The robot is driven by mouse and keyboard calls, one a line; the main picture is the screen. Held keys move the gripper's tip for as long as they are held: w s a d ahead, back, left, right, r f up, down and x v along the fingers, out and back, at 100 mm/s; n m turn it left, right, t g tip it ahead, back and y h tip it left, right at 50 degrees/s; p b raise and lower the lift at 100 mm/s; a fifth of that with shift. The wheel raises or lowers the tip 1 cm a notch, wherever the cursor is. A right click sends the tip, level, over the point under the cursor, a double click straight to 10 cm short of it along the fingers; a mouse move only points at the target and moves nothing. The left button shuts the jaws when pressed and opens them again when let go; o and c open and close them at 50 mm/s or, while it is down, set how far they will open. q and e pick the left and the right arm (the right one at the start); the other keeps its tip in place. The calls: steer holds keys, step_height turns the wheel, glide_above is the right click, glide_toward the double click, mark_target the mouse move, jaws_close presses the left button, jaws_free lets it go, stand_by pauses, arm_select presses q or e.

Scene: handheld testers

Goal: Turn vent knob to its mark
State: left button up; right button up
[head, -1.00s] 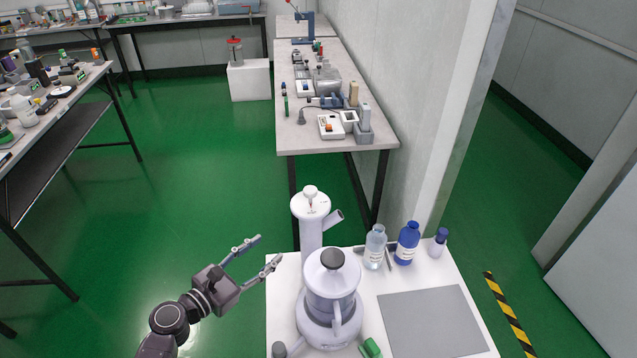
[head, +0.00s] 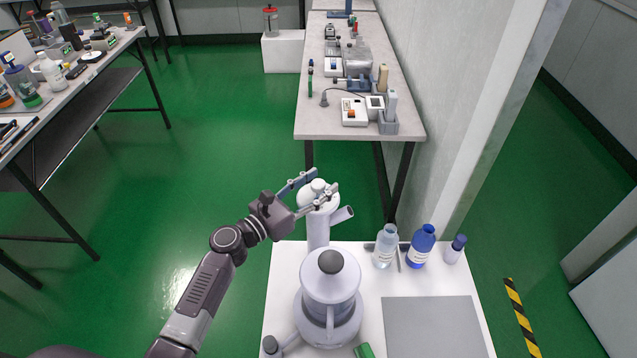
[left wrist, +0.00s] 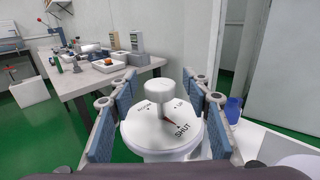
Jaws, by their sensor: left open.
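The vent knob (head: 318,186) is a white upright knob on top of a white column, with a round dial plate beneath it. In the left wrist view the knob (left wrist: 147,92) stands on the dial (left wrist: 158,140), which reads "SHUT" at the lower right; a small red mark lies beside that word. In the left wrist view the blue pads (left wrist: 160,85) show gaps to the knob on both sides. My right gripper is not seen.
A white lidded vessel (head: 331,285) with a dark cap stands in front of the column on the white table. A clear bottle (head: 385,247), a blue bottle (head: 421,245) and a small bottle (head: 454,250) stand to the right. A grey mat (head: 435,325) lies bare.

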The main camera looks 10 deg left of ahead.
arm_select(q)
steer(key=shift+w, duration=0.1)
steer(key=c, duration=1.2)
steer(key=shift+o, duration=0.2)
steer(key=shift+d+y+p, duration=0.15)
steer(key=shift+y+p, duration=0.15)
steer(key=shift+y, duration=0.1)
steer(key=shift+r+n+t+y+p, duration=0.1)
steer(key=shift+n+t+y+p, duration=0.2)
steer(key=shift+n+t+y, duration=0.5)
steer(key=shift+n+y, duration=0.3)
steer(key=shift+y, duration=0.1)
steer(key=n+t+y, duration=0.1)
steer(key=n+y, duration=0.1)
steer(key=y, duration=0.1)
steer(key=shift+f, duration=0.2)
steer(key=shift+y, duration=0.3)
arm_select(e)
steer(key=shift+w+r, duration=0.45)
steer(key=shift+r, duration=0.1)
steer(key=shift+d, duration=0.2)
